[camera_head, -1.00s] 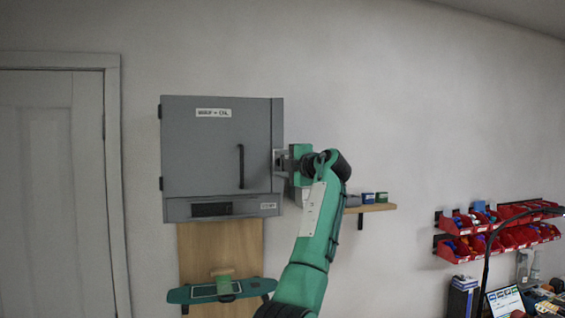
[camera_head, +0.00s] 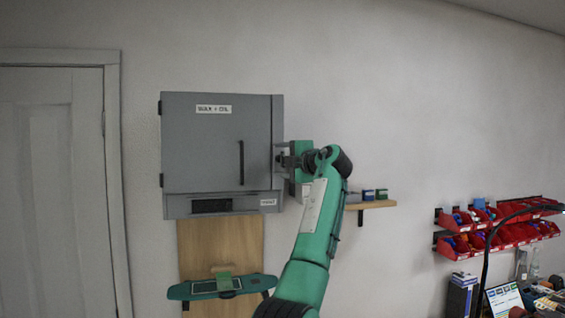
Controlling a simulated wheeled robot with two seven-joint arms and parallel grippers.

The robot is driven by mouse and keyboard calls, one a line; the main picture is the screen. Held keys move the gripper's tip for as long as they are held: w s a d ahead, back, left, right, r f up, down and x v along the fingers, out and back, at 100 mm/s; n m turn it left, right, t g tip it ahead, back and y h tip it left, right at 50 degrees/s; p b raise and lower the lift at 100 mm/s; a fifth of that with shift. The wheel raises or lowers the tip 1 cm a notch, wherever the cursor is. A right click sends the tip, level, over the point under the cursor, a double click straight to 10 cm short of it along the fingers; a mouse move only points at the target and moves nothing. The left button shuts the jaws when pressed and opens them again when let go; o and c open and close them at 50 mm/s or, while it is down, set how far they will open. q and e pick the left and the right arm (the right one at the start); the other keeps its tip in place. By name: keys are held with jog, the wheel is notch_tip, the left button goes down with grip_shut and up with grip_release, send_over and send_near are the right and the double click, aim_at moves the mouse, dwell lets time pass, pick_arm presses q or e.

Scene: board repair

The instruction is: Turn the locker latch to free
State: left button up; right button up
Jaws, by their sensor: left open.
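The grey locker (camera_head: 205,150) hangs on the wall left of centre. Its door is shut, with a black vertical handle (camera_head: 241,162) and a "WAX + OIL" label. My left gripper (camera_head: 281,159) is at the locker's right side, at about mid-height of the door. It is open, with its fingers pointing left at the locker's edge. The latch is not clearly visible; the gripper and arm cover that part of the side. I cannot tell whether the fingers touch the latch. My right gripper is out of view.
A small wooden shelf (camera_head: 372,204) with little boxes is right of my arm. Red bins (camera_head: 500,225) hang at the right. The wall between is bare.

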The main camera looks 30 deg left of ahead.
pick_arm(q)
jog(key=b+v, duration=0.6)
jog(key=v, duration=0.7)
jog(key=shift+d, duration=0.25)
